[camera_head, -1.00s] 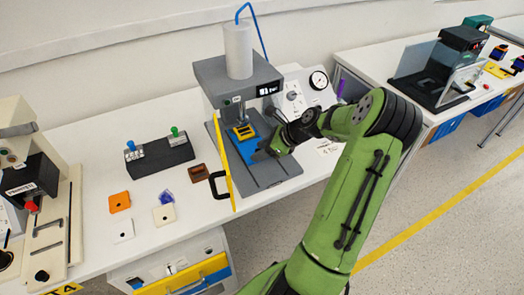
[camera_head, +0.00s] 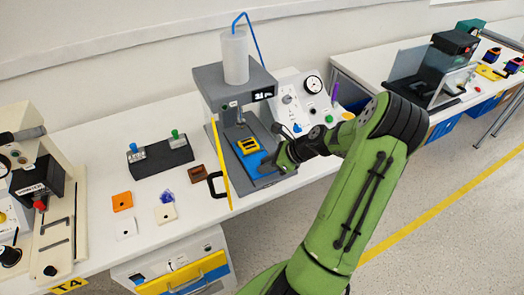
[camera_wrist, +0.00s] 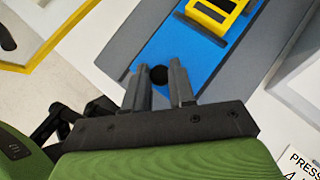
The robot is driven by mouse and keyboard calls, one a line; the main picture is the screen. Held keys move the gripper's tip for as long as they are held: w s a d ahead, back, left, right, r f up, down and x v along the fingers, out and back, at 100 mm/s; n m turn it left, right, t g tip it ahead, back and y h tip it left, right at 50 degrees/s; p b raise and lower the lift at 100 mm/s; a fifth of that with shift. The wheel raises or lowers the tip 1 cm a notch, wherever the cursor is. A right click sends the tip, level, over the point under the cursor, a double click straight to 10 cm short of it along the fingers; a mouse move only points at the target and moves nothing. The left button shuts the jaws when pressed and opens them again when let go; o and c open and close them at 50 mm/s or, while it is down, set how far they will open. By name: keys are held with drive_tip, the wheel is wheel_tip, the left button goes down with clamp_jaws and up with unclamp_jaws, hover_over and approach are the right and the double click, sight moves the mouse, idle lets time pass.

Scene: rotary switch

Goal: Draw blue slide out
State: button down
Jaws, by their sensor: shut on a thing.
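The blue slide (camera_head: 254,158) lies on the grey base of the press (camera_head: 236,88) and reaches toward the base's front edge. A yellow fixture (camera_head: 248,146) sits on the slide. The slide also fills the middle of the wrist view (camera_wrist: 190,62), with a round black knob (camera_wrist: 158,75) near its front end. My gripper (camera_head: 268,168) is at the slide's front end. In the wrist view its two fingers (camera_wrist: 158,85) stand on either side of the knob and are shut on it. In the head view my arm hides part of the base's right side.
A yellow-edged door with a black handle (camera_head: 218,184) stands open left of the slide. A panel with a gauge (camera_head: 312,85) is at the right. A brown block (camera_head: 197,173) and a two-switch box (camera_head: 160,157) lie further left.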

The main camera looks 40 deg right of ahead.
drive_tip(key=s, duration=0.2)
drive_tip(key=s+a+p, duration=0.1)
drive_tip(key=s, duration=0.3)
drive_tip(key=shift+s+a+p, duration=0.1)
drive_tip(key=shift+a+p, duration=0.3)
drive_tip(key=shift+s+f, duration=0.1)
drive_tip(key=c, duration=0.9)
unclamp_jaws()
drive_tip(key=shift+s+a, duration=0.1)
drive_tip(key=shift+s, duration=0.05)
drive_tip(key=shift+c, duration=0.2)
drive_tip(key=p+v, duration=0.5)
drive_tip(key=v, duration=1)
drive_tip(key=shift+s+r, duration=0.2)
drive_tip(key=shift+r, duration=0.15)
